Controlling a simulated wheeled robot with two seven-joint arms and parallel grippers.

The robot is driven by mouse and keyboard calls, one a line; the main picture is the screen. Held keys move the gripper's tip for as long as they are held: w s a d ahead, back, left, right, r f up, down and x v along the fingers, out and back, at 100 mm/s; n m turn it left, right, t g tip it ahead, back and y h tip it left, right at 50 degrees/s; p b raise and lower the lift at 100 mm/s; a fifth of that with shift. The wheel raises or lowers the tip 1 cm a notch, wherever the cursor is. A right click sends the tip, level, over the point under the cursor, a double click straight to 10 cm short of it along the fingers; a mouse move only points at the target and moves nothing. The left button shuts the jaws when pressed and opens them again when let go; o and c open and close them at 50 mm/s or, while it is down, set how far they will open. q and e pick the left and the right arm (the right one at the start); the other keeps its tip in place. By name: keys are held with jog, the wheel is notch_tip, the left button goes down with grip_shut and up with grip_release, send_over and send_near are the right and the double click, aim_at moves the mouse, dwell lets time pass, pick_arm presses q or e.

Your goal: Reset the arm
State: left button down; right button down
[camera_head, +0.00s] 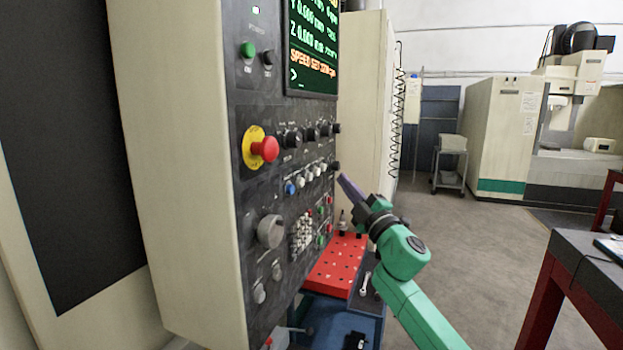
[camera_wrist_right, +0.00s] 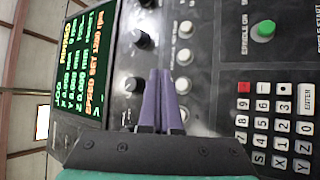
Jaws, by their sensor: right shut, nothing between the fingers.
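My right arm (camera_head: 412,300) is green and reaches up from the lower right in the head view. Its right gripper (camera_head: 343,178) has purple fingers pointing at the right edge of the machine's control panel (camera_head: 262,190). In the wrist view the two purple fingers (camera_wrist_right: 160,73) lie together, shut with nothing between them. They are in front of the panel, close to a row of white buttons (camera_wrist_right: 184,57). I cannot tell whether the tips touch the panel. My left gripper is not in view.
The panel carries a lit screen (camera_head: 312,45), a red emergency button (camera_head: 265,149), several knobs and a keypad (camera_wrist_right: 280,125). Below stands a red perforated tray (camera_head: 335,262) on a blue cart. A dark table (camera_head: 590,255) stands at right. The floor between is clear.

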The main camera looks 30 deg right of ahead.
dwell(0.5)
